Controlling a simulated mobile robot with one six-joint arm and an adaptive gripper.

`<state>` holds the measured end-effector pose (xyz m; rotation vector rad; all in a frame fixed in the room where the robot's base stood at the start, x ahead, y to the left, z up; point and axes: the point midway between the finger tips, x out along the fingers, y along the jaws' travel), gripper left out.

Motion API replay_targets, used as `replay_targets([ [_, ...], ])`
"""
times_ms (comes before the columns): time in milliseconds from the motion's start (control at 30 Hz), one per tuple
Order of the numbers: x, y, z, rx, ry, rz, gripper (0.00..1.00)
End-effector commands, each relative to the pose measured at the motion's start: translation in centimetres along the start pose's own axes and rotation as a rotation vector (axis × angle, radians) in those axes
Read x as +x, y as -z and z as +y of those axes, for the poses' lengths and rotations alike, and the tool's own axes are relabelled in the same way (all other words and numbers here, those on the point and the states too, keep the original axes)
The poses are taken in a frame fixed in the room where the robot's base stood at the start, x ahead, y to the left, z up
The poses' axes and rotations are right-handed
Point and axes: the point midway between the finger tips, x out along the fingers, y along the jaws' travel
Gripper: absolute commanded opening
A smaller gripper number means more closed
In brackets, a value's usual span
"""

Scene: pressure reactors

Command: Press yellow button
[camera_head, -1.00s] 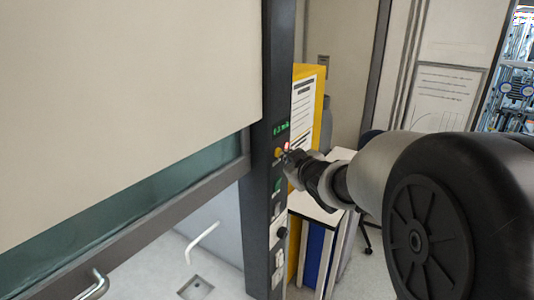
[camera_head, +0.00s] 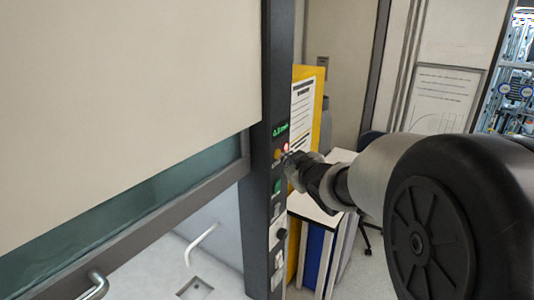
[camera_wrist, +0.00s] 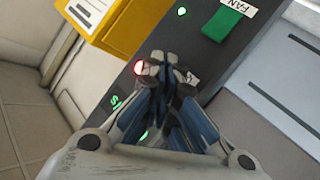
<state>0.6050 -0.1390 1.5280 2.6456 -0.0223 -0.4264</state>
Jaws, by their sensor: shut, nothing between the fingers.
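The yellow button (camera_head: 277,153) is a small round yellow spot on the dark vertical control panel (camera_head: 257,210), just below the green display (camera_head: 280,130). My gripper (camera_head: 287,161) is shut and empty, its tips close to the panel just right of and slightly below the button in the head view. Whether the tips touch the button or panel cannot be told. In the wrist view my shut fingertips (camera_wrist: 163,66) lie over the panel, next to the lit red light (camera_wrist: 139,67). I cannot make out the yellow button there; the fingers cover that part of the panel.
The red light (camera_head: 286,147) glows beside the button. A green switch (camera_wrist: 222,24) sits further along the panel near a "FAN" label. A yellow binder (camera_head: 312,75) stands behind the panel. A large pale sash (camera_head: 130,80) fills the left.

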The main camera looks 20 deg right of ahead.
Motion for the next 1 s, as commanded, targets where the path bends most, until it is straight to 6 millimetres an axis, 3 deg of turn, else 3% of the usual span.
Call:
replay_targets([
  [467, -0.7, -0.5, 0.5, 0.001, 0.000, -0.002, 0.00],
  [1000, -3.9, -2.8, 2.9, 0.002, -0.002, -0.003, 0.00],
])
